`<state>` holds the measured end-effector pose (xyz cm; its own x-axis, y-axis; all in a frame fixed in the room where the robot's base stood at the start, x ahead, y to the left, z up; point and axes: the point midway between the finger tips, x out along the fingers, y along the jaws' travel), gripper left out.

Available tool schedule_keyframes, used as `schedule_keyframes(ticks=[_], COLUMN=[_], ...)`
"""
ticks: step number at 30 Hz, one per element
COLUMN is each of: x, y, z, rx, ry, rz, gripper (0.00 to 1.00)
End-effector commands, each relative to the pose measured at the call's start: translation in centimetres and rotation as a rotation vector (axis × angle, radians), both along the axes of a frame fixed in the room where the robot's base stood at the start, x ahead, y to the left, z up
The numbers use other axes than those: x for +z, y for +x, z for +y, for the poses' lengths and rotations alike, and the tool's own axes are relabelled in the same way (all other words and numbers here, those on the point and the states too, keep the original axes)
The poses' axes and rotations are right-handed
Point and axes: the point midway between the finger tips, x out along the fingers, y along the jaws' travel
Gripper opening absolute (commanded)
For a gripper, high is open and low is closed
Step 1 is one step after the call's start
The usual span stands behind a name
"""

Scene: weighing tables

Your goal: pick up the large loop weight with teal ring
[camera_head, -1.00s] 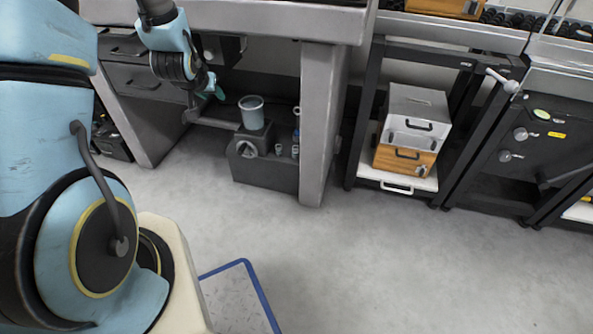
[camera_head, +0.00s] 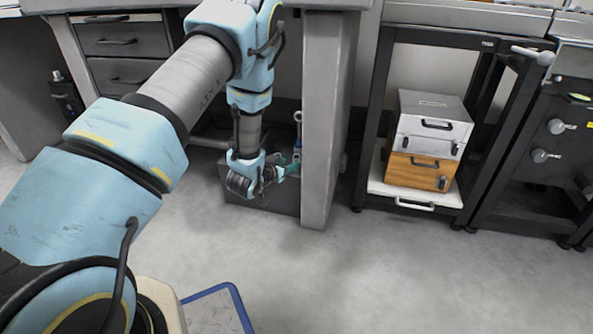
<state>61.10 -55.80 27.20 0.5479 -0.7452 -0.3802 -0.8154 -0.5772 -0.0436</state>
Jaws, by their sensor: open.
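A tall, slim weight with a loop at its top and a blue-teal band (camera_head: 297,130) stands on the dark grey box (camera_head: 284,200) under the table, close beside the thick grey table leg. It looks like the large loop weight with teal ring; its lower part is hard to make out behind my gripper. My gripper (camera_head: 294,170), with teal fingers, is open and low over the box, at the lower part of this weight. Whether the fingers are around it or only beside it, I cannot tell.
The grey table leg (camera_head: 325,140) stands right beside my gripper. My arm hides much of the box's top. To the right, a black-framed cart holds a white-grey case (camera_head: 434,130) on an orange-brown case (camera_head: 420,172). The floor in front (camera_head: 360,270) is clear.

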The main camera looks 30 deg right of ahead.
Motion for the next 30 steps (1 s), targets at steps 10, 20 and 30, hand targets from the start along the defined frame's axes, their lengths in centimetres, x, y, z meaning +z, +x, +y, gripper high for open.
schedule_keyframes(ticks=[10,20,30], x=[-1.6,-3.2,-3.1], y=[1.9,4.3,4.5], z=[-2.4,-5.2,-5.5], rx=[0.0,0.001,0.001], ry=[0.001,0.001,0.001], rz=[0.0,0.0,0.002], gripper=[0.45,0.45,0.39])
